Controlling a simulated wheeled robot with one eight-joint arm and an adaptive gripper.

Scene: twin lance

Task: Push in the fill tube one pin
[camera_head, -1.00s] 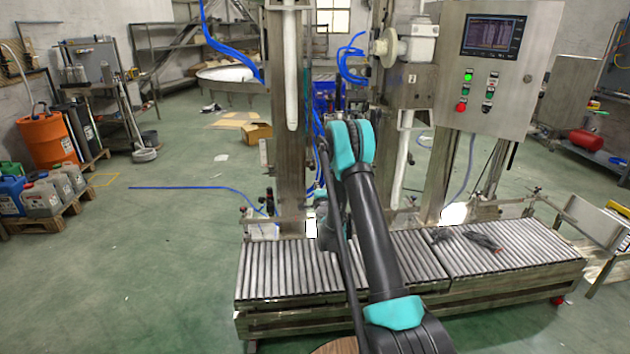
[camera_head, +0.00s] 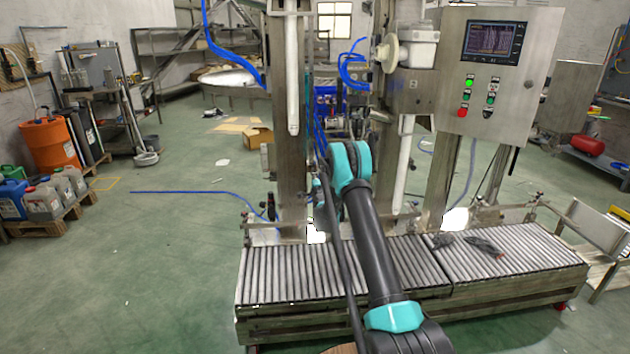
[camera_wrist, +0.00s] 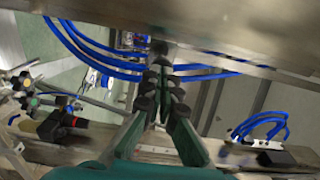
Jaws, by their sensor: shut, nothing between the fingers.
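A white fill tube (camera_head: 293,85) hangs upright along the left steel column in the head view. A second white tube (camera_head: 404,160) stands along the right column. I cannot tell from the picture which one is tube one, and no pin is clearly made out. My gripper (camera_wrist: 164,78) is shut and empty in the wrist view, pointing at a dark round-ended part (camera_wrist: 158,48) just beyond its fingertips. I cannot tell whether they touch or whether that part is the pin. In the head view my own arm hides the gripper.
Blue hoses (camera_wrist: 90,48) run close by in the wrist view, with small valves (camera_wrist: 27,88) at left. A steel beam (camera_wrist: 220,45) crosses the top. The roller conveyor (camera_head: 290,275) lies below the columns, and a control box (camera_head: 495,70) hangs at right. Open floor lies left.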

